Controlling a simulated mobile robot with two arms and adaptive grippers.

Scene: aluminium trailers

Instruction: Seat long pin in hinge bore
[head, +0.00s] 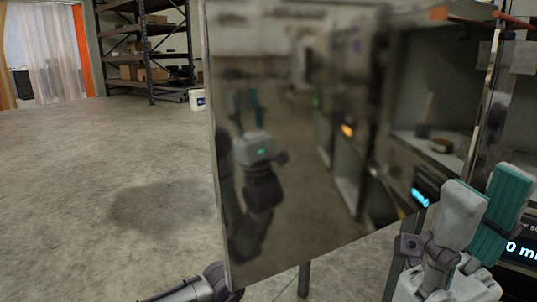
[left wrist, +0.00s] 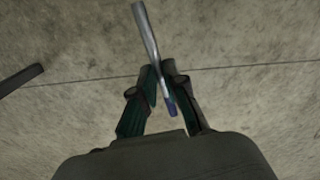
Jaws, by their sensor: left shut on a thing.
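The long pin (left wrist: 147,38) is a silver metal rod with a blue end. In the left wrist view my left gripper (left wrist: 160,72) is shut on it. The pin lies tilted between the fingers, its silver end pointing up past the fingertips and its blue end towards the palm. In the head view the left gripper and the pin are hidden; only part of my left arm shows at the bottom edge. My right gripper (head: 488,178) is open, at the right beside the shiny metal panel (head: 300,200). I cannot make out the hinge bore in either view.
The panel fills the middle of the head view and mirrors the room and a gripper. A dark shelving rack (head: 150,50) with boxes and a white bucket (head: 197,99) stand at the back. The concrete floor (head: 100,150) at left is clear. A lit display (head: 522,250) shows at far right.

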